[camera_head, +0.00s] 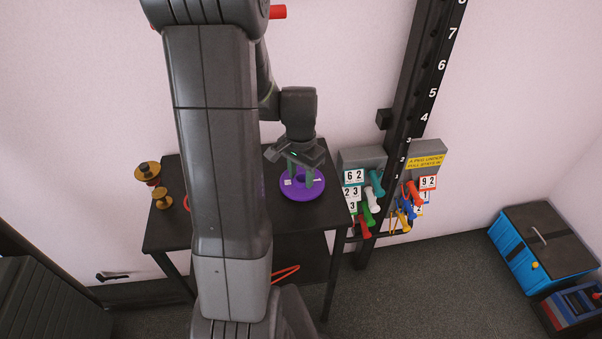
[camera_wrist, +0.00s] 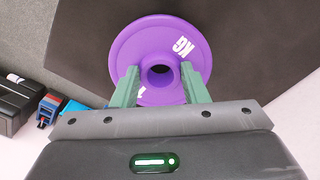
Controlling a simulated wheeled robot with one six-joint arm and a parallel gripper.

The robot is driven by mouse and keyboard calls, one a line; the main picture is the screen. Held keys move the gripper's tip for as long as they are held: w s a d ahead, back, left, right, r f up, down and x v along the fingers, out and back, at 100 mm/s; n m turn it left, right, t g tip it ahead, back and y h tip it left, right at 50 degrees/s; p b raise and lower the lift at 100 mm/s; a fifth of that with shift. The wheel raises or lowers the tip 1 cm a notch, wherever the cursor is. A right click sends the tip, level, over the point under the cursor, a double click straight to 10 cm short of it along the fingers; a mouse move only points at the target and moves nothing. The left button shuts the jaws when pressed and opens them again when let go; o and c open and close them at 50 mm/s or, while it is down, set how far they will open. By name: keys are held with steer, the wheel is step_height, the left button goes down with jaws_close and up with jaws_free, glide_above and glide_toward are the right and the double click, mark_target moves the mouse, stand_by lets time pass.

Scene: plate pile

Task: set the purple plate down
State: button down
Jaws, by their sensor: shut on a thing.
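The purple plate (camera_head: 301,193) is a round disc with a raised hub, a centre hole and white markings. In the head view it shows over the right part of the black table (camera_head: 330,212). My gripper (camera_head: 301,176) is above it, with its green fingers down at the hub. In the wrist view the fingers (camera_wrist: 161,87) are on either side of the hub of the purple plate (camera_wrist: 128,48), shut on it. The plate looks about flat. I cannot tell whether its underside touches the table top.
Gold-coloured spools (camera_head: 162,198) stand at the table's left end. Number cards and coloured handles hang on a rack (camera_head: 362,160) just right of the table, beside a black numbered post (camera_head: 418,90). A blue box (camera_head: 510,246) stands on the floor at right.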

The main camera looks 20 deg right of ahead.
steer(key=c, duration=1.3)
jaws_free()
steer(key=shift+f, duration=0.15)
steer(key=o, duration=0.5)
steer(key=shift+c, duration=0.2)
step_height(320, 180, up, 12)
steer(key=shift+r+p, duration=0.2)
steer(key=shift+p, duration=0.1)
